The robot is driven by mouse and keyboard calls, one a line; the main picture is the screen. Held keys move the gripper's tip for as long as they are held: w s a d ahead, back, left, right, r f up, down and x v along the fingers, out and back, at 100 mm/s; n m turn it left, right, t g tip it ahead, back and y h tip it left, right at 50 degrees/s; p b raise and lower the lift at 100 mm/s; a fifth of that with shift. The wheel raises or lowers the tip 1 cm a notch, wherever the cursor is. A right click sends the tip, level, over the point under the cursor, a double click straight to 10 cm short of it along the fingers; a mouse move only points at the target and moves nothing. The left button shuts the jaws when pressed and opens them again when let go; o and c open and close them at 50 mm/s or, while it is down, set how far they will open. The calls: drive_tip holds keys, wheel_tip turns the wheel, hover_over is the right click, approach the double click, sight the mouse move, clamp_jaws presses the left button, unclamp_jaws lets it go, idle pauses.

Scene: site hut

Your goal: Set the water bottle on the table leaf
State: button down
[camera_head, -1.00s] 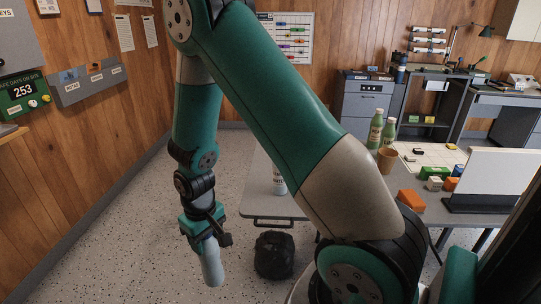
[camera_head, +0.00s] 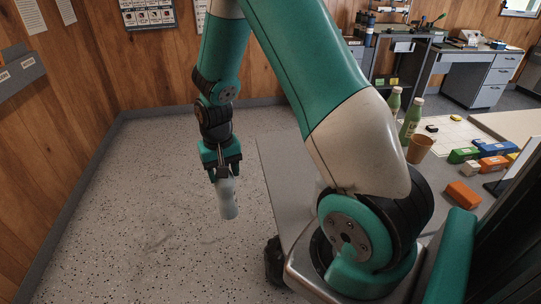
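The pale grey water bottle (camera_head: 227,200) hangs below my gripper (camera_head: 224,174), slightly tilted. My gripper is shut on its upper end. The bottle appears over the speckled floor, just left of the table's left edge in the picture; I cannot tell its height relative to the tabletop. The grey table leaf (camera_head: 285,178) is the left end of the table. Its near part is hidden behind my arm, and the visible strip is bare.
Two green bottles (camera_head: 411,119), a brown cup (camera_head: 419,150), an orange block (camera_head: 463,193) and several coloured boxes (camera_head: 494,164) stand on the table farther right. The floor to the left is clear.

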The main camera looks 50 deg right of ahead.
drive_tip(key=s+d+r+m+p, duration=0.1)
drive_tip(key=s+d+r+m, duration=0.4)
drive_tip(key=d+r+m, duration=0.7)
drive_tip(key=s+d+r+m+p, duration=0.1)
drive_tip(key=s+d+r+m, duration=0.4)
drive_tip(key=d+r+m, duration=0.65)
wheel_tip(320, 180, down, 22)
drive_tip(key=d+n+p, duration=0.2)
drive_tip(key=shift+s+d+n, duration=0.15)
drive_tip(key=shift+d+n, duration=0.05)
drive_tip(key=shift+n, duration=0.15)
drive_tip(key=shift+c, duration=1.9)
unclamp_jaws()
drive_tip(key=shift+f, duration=0.1)
